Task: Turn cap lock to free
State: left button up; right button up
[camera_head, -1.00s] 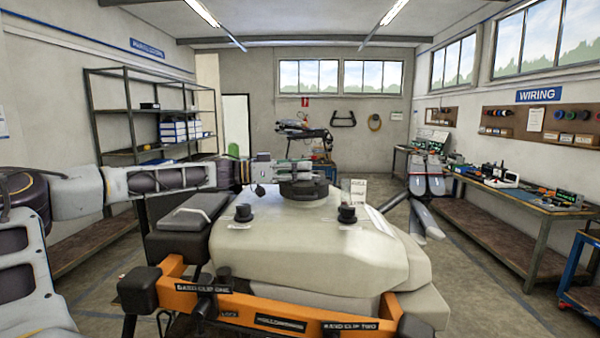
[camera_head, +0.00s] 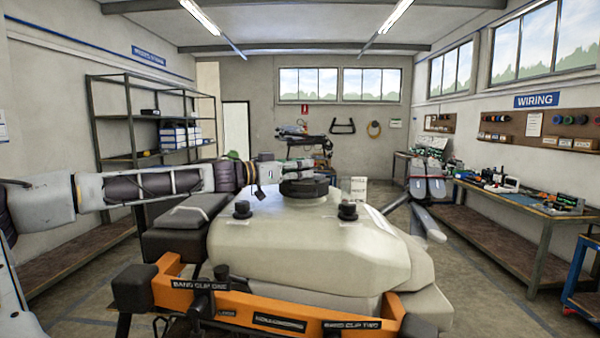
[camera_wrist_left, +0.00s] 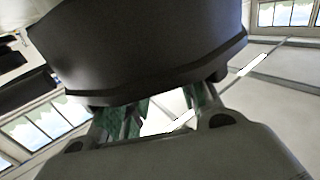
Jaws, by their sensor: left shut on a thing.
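The spray drone's pale tank (camera_head: 310,240) fills the middle of the head view, with a round black cap (camera_head: 303,188) on its top. My left gripper (camera_head: 292,169) reaches in from the left, at the far side of the cap. It is shut, seemingly on the cap lock, but the grip itself is hidden. In the left wrist view the cap's dark body (camera_wrist_left: 150,45) looms large and covers much of the left gripper's fingers (camera_wrist_left: 155,112); their green pads show below its rim. I cannot read the lock's position. My right gripper is not in view.
Two black knobs (camera_head: 242,209) (camera_head: 347,211) stand on the tank's front. An orange bar (camera_head: 270,311) with band clip labels crosses in front. A small white card (camera_head: 356,190) stands right of the cap. Shelving (camera_head: 130,130) and a wiring bench (camera_head: 525,200) line the walls.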

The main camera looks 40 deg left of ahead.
pick_arm(q)
jog(key=shift+d+n+t+y+b, duration=0.2)
jog(key=shift+n+y+b, duration=0.4)
jog(key=shift+y, duration=0.5)
jog(key=shift+d+n+t+y+b, duration=0.15)
jog(key=shift+n+y+b, duration=0.25)
jog(key=shift+n+y, duration=0.55)
jog(key=shift+a+y, duration=0.1)
jog(key=shift+y, duration=0.35)
jog(key=shift+n+y+b, duration=0.4)
jog(key=shift+n+y, duration=0.65)
jog(key=shift+y, duration=0.55)
jog(key=shift+d+n+y, duration=0.2)
jog(key=shift+n+y, duration=0.8)
jog(key=shift+y, duration=0.5)
jog(key=shift+n+g+y+p, duration=0.45)
jog(key=shift+n+g+y, duration=0.05)
jog(key=shift+g+y, duration=0.15)
jog(key=o, duration=1)
jog(key=shift+o, duration=0.2)
jog(key=shift+s+d+r, duration=0.1)
jog(key=shift+s+d, duration=0.05)
